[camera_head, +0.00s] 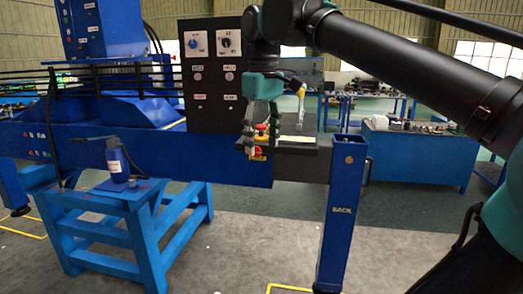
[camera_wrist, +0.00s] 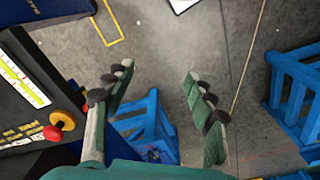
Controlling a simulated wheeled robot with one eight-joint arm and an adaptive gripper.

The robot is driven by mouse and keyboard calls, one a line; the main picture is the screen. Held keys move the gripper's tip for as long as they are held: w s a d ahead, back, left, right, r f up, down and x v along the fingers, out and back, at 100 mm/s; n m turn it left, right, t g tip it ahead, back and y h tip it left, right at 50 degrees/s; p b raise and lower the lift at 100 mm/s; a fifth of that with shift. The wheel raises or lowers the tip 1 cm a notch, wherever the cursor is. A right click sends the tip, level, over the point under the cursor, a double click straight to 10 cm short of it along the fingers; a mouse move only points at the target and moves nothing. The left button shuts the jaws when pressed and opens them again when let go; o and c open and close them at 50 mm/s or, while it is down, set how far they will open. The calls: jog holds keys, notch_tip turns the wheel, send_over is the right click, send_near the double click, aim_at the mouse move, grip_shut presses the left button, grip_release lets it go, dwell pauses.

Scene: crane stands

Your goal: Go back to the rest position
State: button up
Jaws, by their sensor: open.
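My gripper (camera_head: 250,142) hangs in front of the blue crane beam (camera_head: 220,155), below the black control panel (camera_head: 214,75), pointing downward. In the wrist view my gripper (camera_wrist: 158,72) has its two padded fingers spread apart, with nothing between them. A red knob (camera_wrist: 56,132) on a black box with a yellow-and-white scale (camera_wrist: 22,78) lies just left of the fingers there, apart from them. In the head view part of that box is hidden behind my gripper.
A blue upright post (camera_head: 342,205) marked BACK stands right of my gripper. A blue workbench (camera_head: 420,155) stands behind at the right. Grey floor (camera_head: 240,250) lies open between stool and post.

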jog(key=w+d+f+m+t, duration=0.1)
jog(key=w+d+f+m, duration=0.2)
jog(key=f, duration=0.9)
jog(key=w+d+f+m+t, duration=0.15)
jog(key=w+d+f, duration=0.3)
jog(key=f, duration=0.65)
jog(key=s+d+f+m, duration=0.1)
jog(key=s+d+f, duration=0.2)
jog(key=f, duration=0.3)
jog(key=s+d+f+m+t, duration=0.1)
jog(key=s+d+f+m, duration=0.1)
jog(key=f, duration=0.5)
jog(key=s+d+f+m, duration=0.1)
jog(key=s+d+f, duration=0.3)
jog(key=d+f, duration=0.2)
jog(key=shift+d+f, duration=0.25)
jog(key=shift+f, duration=0.15)
